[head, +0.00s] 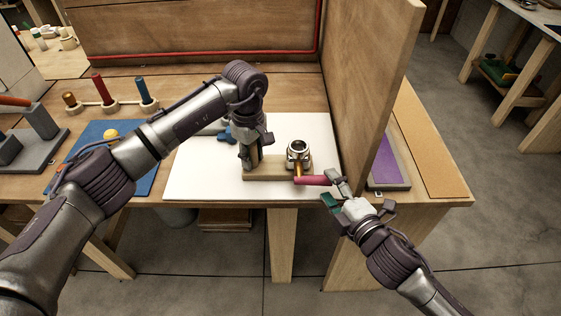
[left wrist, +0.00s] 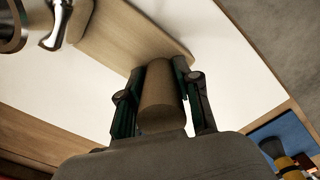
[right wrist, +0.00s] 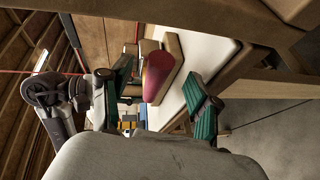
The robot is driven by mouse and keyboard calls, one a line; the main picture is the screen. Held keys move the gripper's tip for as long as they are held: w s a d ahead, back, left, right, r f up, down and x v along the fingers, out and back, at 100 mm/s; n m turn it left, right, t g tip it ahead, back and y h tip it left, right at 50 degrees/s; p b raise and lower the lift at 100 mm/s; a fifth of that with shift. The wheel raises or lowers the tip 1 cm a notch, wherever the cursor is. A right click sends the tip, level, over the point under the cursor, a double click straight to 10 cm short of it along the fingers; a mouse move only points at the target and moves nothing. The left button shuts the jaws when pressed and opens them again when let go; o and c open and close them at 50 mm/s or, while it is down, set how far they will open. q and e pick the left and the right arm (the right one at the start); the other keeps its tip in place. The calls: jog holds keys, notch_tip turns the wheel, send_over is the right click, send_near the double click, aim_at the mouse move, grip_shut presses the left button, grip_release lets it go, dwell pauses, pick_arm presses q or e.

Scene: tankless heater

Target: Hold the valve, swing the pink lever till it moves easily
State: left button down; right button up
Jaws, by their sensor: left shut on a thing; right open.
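The valve (head: 298,150) is a shiny metal ring body on a wooden base block (head: 262,174), which lies on the white board. The pink lever (head: 313,181) sticks out to the right from the valve's foot on a brassy stem. My left gripper (head: 250,160) is shut on the upright wooden post at the block's left end; the left wrist view shows the post (left wrist: 160,95) between its fingers. My right gripper (head: 334,191) is open at the lever's free end. In the right wrist view, the lever (right wrist: 157,75) points in between the spread fingers; contact is unclear.
A tall wooden panel (head: 375,80) stands just right of the white board (head: 195,180). A purple block (head: 388,165) lies beyond it. A blue mat (head: 85,155) with a yellow ball, and several coloured pegs (head: 100,88), are at left. The table's front edge is close to my right gripper.

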pick_arm(q)
jog(key=shift+d, duration=0.1)
pick_arm(e)
jog(key=v, duration=0.9)
jog(key=shift+s+d, duration=0.15)
jog(key=shift+s, duration=0.1)
pick_arm(q)
jog(key=c, duration=0.7)
grip_release()
jog(key=shift+r, duration=0.1)
notch_tip(320, 180, up, 12)
jog(key=shift+f, duration=0.1)
jog(key=shift+s, duration=0.1)
